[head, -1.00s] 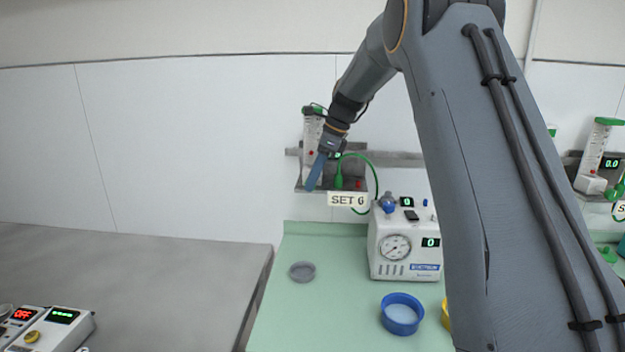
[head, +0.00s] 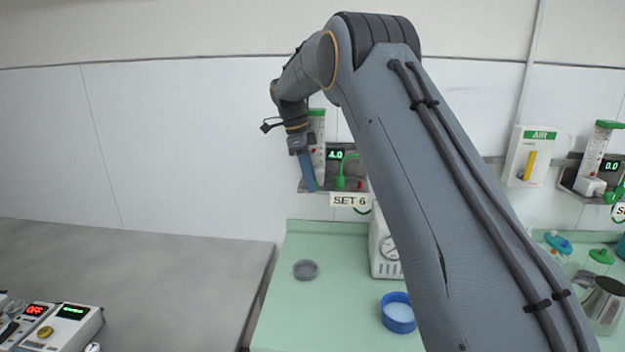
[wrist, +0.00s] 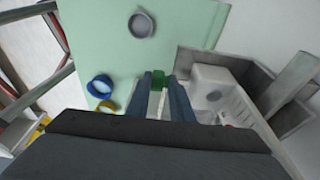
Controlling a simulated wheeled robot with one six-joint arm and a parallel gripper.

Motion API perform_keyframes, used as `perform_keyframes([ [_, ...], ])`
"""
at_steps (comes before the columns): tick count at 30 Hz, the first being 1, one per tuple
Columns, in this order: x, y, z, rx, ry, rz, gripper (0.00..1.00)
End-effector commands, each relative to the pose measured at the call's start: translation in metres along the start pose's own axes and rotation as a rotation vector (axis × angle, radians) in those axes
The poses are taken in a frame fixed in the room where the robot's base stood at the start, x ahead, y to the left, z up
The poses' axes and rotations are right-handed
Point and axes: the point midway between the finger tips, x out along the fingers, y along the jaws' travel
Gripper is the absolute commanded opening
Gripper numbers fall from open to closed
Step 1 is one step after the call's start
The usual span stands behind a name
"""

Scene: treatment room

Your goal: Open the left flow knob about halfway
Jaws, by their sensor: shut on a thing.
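The left flowmeter (head: 318,150) stands on a wall shelf above the SET 6 label (head: 349,200). It has a white upright tube with a green top. Beside it a small display (head: 335,155) reads 4.0. My gripper (head: 309,186) hangs down at the left front of this flowmeter. In the wrist view a green knob (wrist: 158,79) sits between the tips of my two fingers, and they are shut on it. In the head view the knob is hidden behind the fingers.
A second flowmeter (head: 598,150) at the right reads 0.0. A green hose fitting (head: 341,175) stands right of my gripper.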

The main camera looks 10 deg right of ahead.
Motion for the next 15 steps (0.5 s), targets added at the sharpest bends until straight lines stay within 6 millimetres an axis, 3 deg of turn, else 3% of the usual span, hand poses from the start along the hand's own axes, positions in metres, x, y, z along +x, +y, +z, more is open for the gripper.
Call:
perform_keyframes([
  [15,0.011,0.002,0.016,-0.006,0.474,0.01,0.0],
])
